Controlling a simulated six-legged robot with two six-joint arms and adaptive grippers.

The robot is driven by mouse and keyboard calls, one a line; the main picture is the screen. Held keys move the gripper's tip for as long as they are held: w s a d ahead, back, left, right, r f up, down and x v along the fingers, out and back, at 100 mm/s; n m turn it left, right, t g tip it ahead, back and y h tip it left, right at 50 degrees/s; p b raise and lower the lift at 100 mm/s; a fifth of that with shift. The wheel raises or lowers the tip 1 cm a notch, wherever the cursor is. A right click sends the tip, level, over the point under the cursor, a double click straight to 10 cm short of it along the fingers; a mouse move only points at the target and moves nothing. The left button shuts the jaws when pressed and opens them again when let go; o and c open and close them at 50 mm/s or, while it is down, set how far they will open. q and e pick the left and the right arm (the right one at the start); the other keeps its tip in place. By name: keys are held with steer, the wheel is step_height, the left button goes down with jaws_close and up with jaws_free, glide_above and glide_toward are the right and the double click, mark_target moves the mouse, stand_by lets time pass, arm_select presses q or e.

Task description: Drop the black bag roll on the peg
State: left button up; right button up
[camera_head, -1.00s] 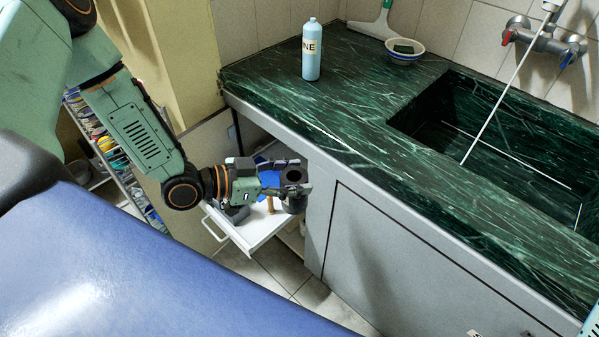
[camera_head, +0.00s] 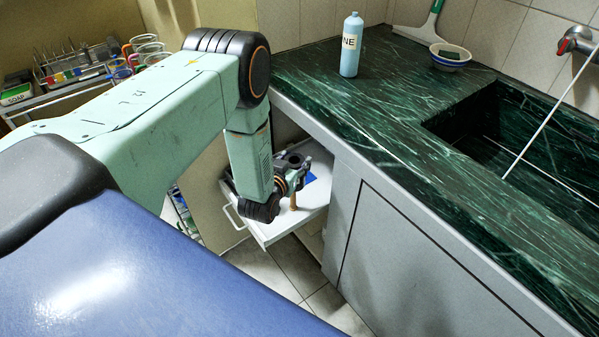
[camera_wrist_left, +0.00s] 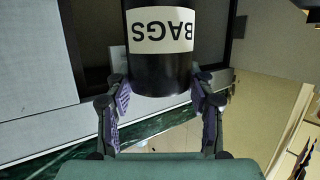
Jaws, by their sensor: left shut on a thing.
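My left gripper (camera_head: 294,174) is over the white pull-out tray (camera_head: 306,206) beside the counter. In the left wrist view, its two purple-padded fingers (camera_wrist_left: 162,98) are shut on the black bag roll (camera_wrist_left: 157,78), which has a white "BAGS" label that reads upside down. In the head view the roll (camera_head: 292,160) shows only as a small dark round end, partly hidden by the gripper. A brown wooden peg (camera_head: 293,201) shows on the tray just below the gripper. Its top is covered, so I cannot tell whether the roll is around it. My right gripper is not in view.
The green marble counter (camera_head: 400,130) and grey cabinet (camera_head: 400,240) stand right of the tray. A blue item (camera_head: 310,177) lies on the tray. A bottle (camera_head: 351,45) and bowl (camera_head: 450,57) stand on the counter. Shelves with cups (camera_head: 147,46) are at back left.

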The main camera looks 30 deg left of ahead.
arm_select(q)
steer(key=shift+w+a+n+y, duration=0.5)
steer(key=shift+n+y, duration=0.1)
steer(key=shift+y, duration=0.1)
steer(key=shift+r+g, duration=0.15)
steer(key=shift+g, duration=0.15)
steer(key=shift+s+a, duration=0.1)
steer(key=shift+f, duration=0.2)
steer(key=shift+f+b, duration=0.1)
steer(key=shift+b, duration=0.25)
steer(key=shift+f+b, duration=4.9)
steer(key=shift+f, duration=1.15)
steer(key=o, duration=1.3)
